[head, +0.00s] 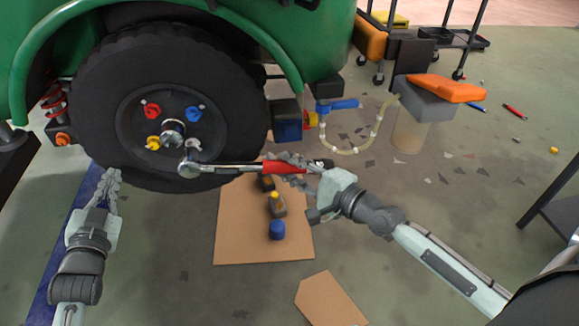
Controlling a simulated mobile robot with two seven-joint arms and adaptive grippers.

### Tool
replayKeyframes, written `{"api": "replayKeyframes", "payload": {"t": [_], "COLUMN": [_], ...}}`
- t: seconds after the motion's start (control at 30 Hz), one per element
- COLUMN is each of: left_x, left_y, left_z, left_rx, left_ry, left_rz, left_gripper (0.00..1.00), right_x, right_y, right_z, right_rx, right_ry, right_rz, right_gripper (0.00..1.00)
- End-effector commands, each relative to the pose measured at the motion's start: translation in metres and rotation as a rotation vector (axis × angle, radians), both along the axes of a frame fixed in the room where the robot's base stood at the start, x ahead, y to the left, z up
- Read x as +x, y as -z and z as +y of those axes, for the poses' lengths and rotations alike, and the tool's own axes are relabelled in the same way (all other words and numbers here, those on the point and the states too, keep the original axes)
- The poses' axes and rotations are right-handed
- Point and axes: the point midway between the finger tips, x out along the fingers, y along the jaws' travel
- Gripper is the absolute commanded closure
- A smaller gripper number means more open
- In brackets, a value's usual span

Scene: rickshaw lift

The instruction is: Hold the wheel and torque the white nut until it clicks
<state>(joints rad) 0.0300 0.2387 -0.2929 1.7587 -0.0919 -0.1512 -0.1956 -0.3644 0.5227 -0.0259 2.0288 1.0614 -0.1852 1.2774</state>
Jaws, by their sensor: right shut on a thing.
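The wheel (88,105) is a black tyre with a dark hub under a green fender. Red (152,109), blue (194,114) and yellow (153,143) nuts show around its metal centre. A pale nut (192,144) shows at the lower right of the hub, partly hidden by the wrench head. My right gripper (292,170) is shut on the red handle of the torque wrench (228,169). The wrench lies about level, its head at the pale nut; whether it is seated is unclear. My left gripper (108,186) is by the tyre's lower left edge; contact and finger opening are unclear.
A cardboard sheet (235,235) below the wrench bears a blue cap (277,230) and a dark block with a yellow top (277,205). A clear container with an orange-topped grey lid (412,130) stands right. A cart (440,40) is behind.

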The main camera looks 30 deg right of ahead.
Motion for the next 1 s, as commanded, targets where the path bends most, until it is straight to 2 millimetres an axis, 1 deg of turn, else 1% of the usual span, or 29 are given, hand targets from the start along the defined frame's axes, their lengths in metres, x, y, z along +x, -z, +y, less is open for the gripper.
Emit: {"api": "replayKeyframes", "payload": {"t": [0.03, 0.7, 1.0], "left_x": [0.002, 0.017, 0.017], "left_y": [-0.001, 0.0, -0.001], "left_z": [-0.001, -0.005, -0.004], "left_rx": [0.0, 0.0, 0.0], "left_ry": [0.001, 0.0, -0.001], "left_rz": [-0.001, 0.0, 0.0], "left_gripper": [1.0, 1.0, 1.0], "right_x": [0.001, 0.001, 0.001], "right_y": [-0.002, -0.003, -0.002], "right_z": [0.0, 0.0, 0.0], "right_rx": [0.003, 0.003, 0.003], "right_ry": [0.001, 0.001, 0.001], "right_rz": [-0.004, -0.004, -0.004], "right_gripper": [1.0, 1.0, 1.0]}}
